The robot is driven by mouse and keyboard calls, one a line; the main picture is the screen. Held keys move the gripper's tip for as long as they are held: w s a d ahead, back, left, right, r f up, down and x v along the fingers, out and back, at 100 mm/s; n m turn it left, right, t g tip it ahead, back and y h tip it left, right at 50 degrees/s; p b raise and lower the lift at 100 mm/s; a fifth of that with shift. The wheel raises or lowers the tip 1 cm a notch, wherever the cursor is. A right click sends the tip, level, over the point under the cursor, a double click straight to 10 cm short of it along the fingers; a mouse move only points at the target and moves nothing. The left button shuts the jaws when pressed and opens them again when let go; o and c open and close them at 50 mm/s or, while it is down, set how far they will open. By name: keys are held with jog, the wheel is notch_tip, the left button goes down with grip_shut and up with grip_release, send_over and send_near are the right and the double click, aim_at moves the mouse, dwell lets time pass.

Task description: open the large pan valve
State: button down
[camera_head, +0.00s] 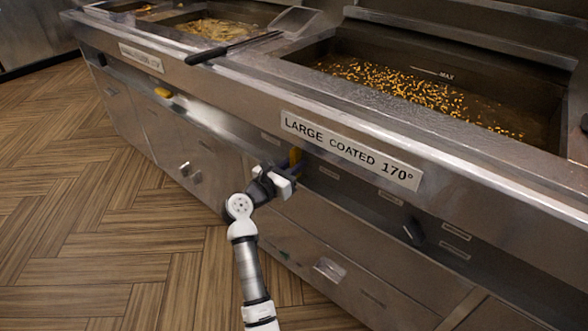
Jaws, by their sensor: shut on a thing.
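The large pan (540,85), with dark oil and yellow bits floating in it, is set in the steel range top at the right. Its front edge carries a "LARGE COATED 170°" label (350,150). A yellow valve handle (296,155) shows below the left end of that label, partly hidden by my gripper. My gripper (287,174) is at this handle, under the overhanging front edge, and is shut on it. The fingertips are small and partly covered, so the exact grip is hard to see.
Another yellow handle (163,92) sits farther left under the front edge. A black-handled tool (232,48) lies across the range top. Drawer fronts (330,268) with handles stand below my gripper. The wooden floor (90,220) at the left is clear.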

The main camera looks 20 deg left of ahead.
jog(key=shift+m, duration=0.3)
jog(key=c, duration=1.3)
grip_release()
jog(key=shift+s, duration=0.2)
